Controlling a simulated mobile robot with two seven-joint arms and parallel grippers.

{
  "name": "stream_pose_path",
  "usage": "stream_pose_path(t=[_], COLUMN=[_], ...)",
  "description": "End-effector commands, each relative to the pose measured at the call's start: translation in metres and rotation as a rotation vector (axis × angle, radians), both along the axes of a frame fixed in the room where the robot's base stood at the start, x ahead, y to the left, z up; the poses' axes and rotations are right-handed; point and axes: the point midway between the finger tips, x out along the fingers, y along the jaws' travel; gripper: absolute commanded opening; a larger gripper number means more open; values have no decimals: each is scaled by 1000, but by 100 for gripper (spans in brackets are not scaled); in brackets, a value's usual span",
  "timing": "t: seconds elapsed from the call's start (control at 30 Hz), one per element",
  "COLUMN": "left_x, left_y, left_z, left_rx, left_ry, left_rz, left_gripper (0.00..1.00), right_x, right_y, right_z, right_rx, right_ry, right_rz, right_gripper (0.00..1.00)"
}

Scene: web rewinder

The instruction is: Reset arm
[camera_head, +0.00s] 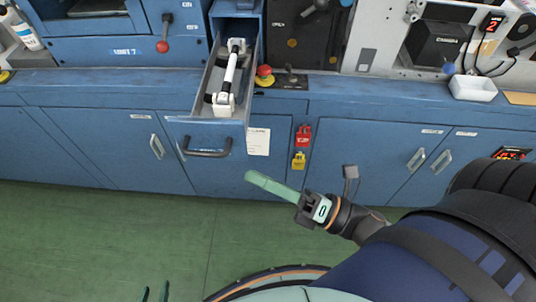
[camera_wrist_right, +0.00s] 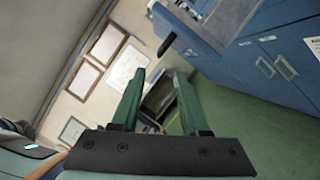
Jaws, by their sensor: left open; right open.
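My right gripper (camera_head: 262,183) is in front of the blue cabinet doors, below and to the right of the open drawer, with its green fingers pointing left. In the right wrist view its two fingers (camera_wrist_right: 158,82) are apart with nothing between them. My left gripper (camera_head: 155,293) shows only as two dark green fingertips at the bottom edge, apart from each other; the rest is out of frame. I cannot tell which thing the task means by the arm.
The drawer juts out from the blue cabinet (camera_head: 80,125). A red-knobbed lever (camera_head: 163,46) and a red button (camera_head: 264,72) sit near it. Red (camera_head: 304,136) and yellow (camera_head: 299,160) tags hang on the cabinet. The green floor is clear.

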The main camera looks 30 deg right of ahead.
Motion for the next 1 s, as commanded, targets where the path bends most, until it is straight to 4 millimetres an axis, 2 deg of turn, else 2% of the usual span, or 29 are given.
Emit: stream_pose_path(t=[0.2,0.77,0.87,0.97,1.0], left_x=[0,0,0,0,0], left_y=[0,0,0,0,0], left_z=[-3,-2,1,7,11], left_rx=[0,0,0,0,0], left_ry=[0,0,0,0,0], left_rz=[0,0,0,0,0], left_gripper=[50,50,50,50,50], right_x=[-9,-8,1,18,24], right_y=[-7,-8,-15,-31,-39], right_z=[-2,-3,-10,-30,-44], right_rx=[-1,9,92,297,413], right_ry=[-2,9,100,306,416], right_rz=[0,-4,-43,-132,-181], right_gripper=[45,45,45,45,45])
